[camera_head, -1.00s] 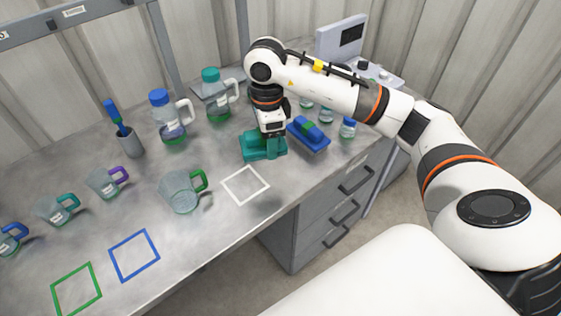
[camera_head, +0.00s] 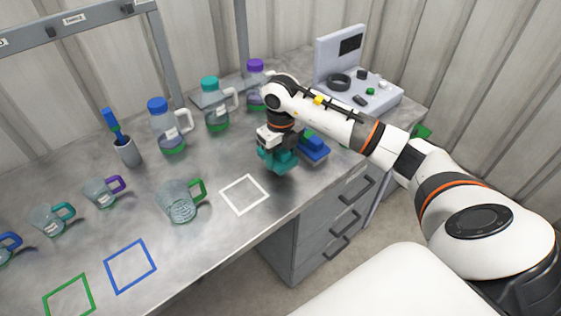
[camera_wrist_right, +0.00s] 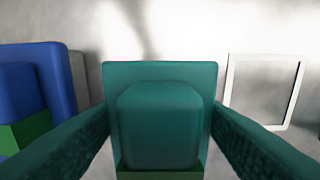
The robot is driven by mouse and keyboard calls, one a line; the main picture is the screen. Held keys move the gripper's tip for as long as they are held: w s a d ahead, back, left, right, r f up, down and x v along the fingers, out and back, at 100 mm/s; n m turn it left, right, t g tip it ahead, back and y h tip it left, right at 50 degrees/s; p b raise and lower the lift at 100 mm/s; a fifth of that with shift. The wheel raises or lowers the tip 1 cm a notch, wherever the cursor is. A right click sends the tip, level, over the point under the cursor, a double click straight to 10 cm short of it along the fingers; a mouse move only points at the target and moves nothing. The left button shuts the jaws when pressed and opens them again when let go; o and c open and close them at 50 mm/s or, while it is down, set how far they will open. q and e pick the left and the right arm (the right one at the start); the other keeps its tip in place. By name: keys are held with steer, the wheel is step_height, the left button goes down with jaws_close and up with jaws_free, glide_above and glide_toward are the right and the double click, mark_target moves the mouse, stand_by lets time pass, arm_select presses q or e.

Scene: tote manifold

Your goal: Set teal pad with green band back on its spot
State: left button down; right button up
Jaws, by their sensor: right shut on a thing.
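The teal pad (camera_head: 281,162) is held under my right gripper (camera_head: 275,150) near the bench's front right. In the right wrist view the teal pad (camera_wrist_right: 160,120) sits upright between the two fingers. A strip of its green band (camera_wrist_right: 160,175) shows at the bottom edge. I cannot tell whether the pad touches the bench. A blue pad (camera_head: 316,150) with a green band stands close to its right, partly behind the arm. It also shows at the left in the wrist view (camera_wrist_right: 58,80). My left gripper is not in view.
A white square outline (camera_head: 244,194) lies empty left of the teal pad. A glass mug (camera_head: 180,202) with a green handle stands beyond it. Capped bottles (camera_head: 168,130) stand at the back. Blue (camera_head: 130,266) and green (camera_head: 69,298) outlines are empty. A grey device (camera_head: 350,80) stands at the back right.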

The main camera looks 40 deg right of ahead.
mark_target(280, 163)
step_height(280, 163, down, 3)
steer(key=shift+f, duration=0.1)
steer(key=shift+f, duration=0.1)
steer(key=shift+f, duration=0.15)
steer(key=o, duration=1.3)
steer(key=shift+r+p, duration=0.3)
steer(key=shift+r, duration=0.3)
step_height(280, 163, up, 11)
steer(key=shift+r+b, duration=0.15)
steer(key=shift+b, duration=1.05)
